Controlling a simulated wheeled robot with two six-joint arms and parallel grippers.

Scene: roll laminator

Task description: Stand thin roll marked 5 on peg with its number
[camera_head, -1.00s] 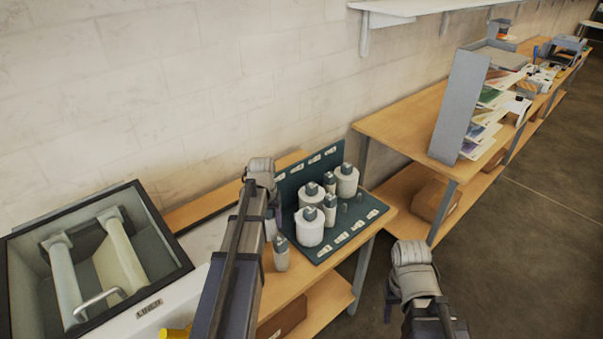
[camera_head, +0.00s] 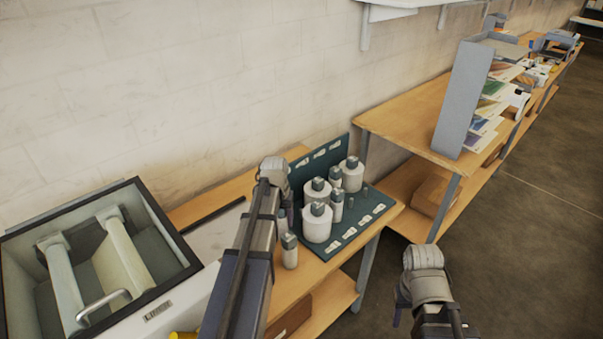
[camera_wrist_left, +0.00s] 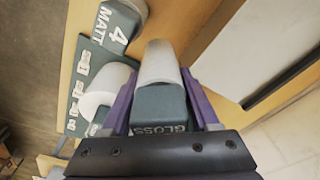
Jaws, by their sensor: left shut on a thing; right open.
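My left gripper (camera_head: 277,205) is shut on a thin white roll with a grey end cap (camera_wrist_left: 160,105). The cap reads GLOSS; its number is hidden. In the head view my arm mostly covers this roll (camera_head: 283,218), left of the dark green peg board (camera_head: 333,254). The board holds several thick and thin white rolls and has short bare pegs (camera_head: 363,194) to the right of them, with white number labels along its front and back. The numbers are too small to read. My right gripper (camera_head: 402,298) is open and empty, right of the bench.
A roll marked 4 MATT (camera_wrist_left: 115,25) shows in the left wrist view. A thin roll (camera_head: 289,252) stands on the wooden bench in front of the board. The laminator (camera_head: 110,260) is at left. A second bench (camera_head: 405,125) with a grey rack stands at right.

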